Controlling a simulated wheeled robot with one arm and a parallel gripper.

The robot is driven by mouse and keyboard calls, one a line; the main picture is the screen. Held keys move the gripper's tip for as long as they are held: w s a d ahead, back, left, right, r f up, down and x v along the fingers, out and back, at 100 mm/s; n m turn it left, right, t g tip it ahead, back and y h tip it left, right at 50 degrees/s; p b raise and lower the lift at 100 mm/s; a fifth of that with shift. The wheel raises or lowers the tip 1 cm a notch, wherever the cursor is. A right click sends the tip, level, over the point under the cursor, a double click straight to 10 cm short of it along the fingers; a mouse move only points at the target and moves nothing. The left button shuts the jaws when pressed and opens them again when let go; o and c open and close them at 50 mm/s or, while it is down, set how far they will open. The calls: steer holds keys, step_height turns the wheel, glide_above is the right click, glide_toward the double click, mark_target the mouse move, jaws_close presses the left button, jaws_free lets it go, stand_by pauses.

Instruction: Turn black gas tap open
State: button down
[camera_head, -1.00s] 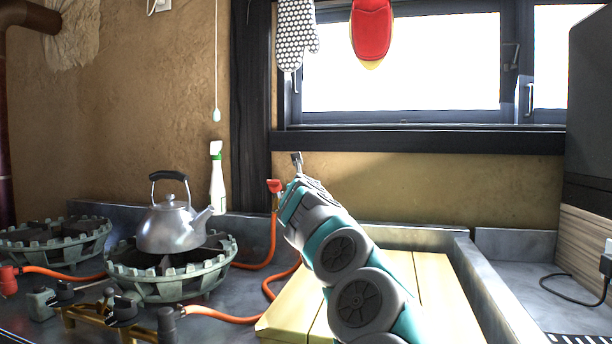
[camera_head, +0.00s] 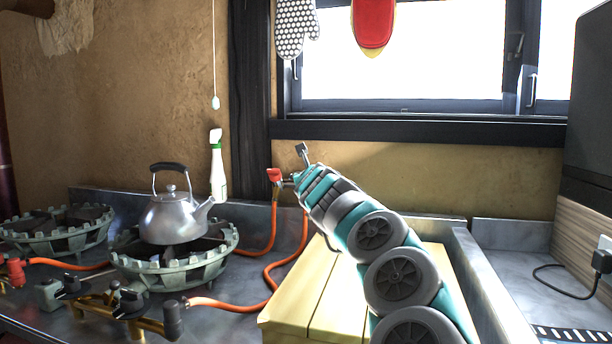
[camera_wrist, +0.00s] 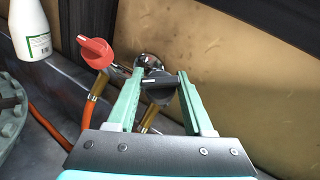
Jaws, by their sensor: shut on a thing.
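The black gas tap (camera_wrist: 160,88) sits on the wall pipe in the wrist view, its handle lying crosswise between my two fingers. My gripper (camera_wrist: 161,80) is shut on this handle, one finger on each side. A red tap (camera_wrist: 96,52) is just left of it on the same fitting; it also shows in the head view (camera_head: 274,174). In the head view my gripper (camera_head: 294,181) is at the wall beside the red tap, and the black tap cannot be made out there.
Orange hoses (camera_head: 272,268) run from the taps toward the burners. A kettle (camera_head: 176,217) stands on a burner (camera_head: 172,268) to the left. A white bottle (camera_head: 217,170) stands near the wall. Yellow boards (camera_head: 310,295) lie below my arm.

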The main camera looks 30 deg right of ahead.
steer(key=shift+c, duration=2)
jaws_free()
steer(key=shift+s, duration=0.1)
steer(key=shift+s+a+b, duration=0.3)
steer(key=shift+s+b, duration=0.25)
steer(key=b+v, duration=0.2)
steer(key=v, duration=0.4)
steer(key=shift+s+b, duration=0.2)
steer(key=shift+b, duration=0.1)
steer(key=shift+r, duration=0.15)
